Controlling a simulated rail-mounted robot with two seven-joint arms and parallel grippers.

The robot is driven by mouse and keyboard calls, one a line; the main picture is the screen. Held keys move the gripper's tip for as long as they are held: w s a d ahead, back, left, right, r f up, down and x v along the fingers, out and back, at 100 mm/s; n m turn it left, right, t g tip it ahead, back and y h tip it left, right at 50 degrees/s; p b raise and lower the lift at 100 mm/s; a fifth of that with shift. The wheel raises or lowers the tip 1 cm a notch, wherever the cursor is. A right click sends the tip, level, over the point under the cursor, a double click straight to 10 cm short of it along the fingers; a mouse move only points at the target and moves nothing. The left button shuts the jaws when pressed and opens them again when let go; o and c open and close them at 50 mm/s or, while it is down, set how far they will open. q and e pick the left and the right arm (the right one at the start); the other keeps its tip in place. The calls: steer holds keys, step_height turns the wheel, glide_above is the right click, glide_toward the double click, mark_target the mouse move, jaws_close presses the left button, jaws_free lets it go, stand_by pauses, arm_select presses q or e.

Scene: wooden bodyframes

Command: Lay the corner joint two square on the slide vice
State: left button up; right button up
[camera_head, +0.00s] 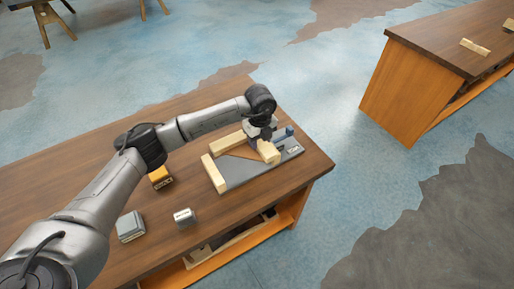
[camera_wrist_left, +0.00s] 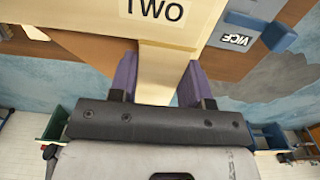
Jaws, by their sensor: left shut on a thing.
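The corner joint two, a pale wooden piece (camera_head: 269,153), shows at my left gripper (camera_head: 262,141) over the slide vice. In the left wrist view its label reads TWO, and its wood (camera_wrist_left: 155,75) sits between the two purple fingers of my left gripper (camera_wrist_left: 155,85), shut on it. The slide vice (camera_head: 245,172) is a grey plate with a blue part at its right end, near the table's right side. Its VICE label (camera_wrist_left: 235,39) shows in the left wrist view. Whether the joint touches the vice is hard to tell. My right gripper is not in view.
Pale wooden bars (camera_head: 213,173) lie along the left and back of the vice. A yellow-orange block (camera_head: 160,177), a silver block (camera_head: 184,217) and a grey box (camera_head: 130,226) stand on the brown table (camera_head: 285,178). Another workbench (camera_head: 410,90) stands at the right.

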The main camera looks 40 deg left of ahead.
arm_select(q)
steer(key=shift+a+f, duration=0.35)
steer(key=shift+a, duration=0.25)
steer(key=shift+f+b, duration=0.4)
steer(key=shift+f, duration=1.6)
steer(key=shift+f, duration=0.1)
steer(key=shift+f, duration=0.45)
steer(key=o, duration=1.1)
steer(key=shift+o, duration=0.2)
steer(key=shift+r, duration=0.1)
step_height(320, 180, up, 13)
steer(key=shift+p, duration=0.9)
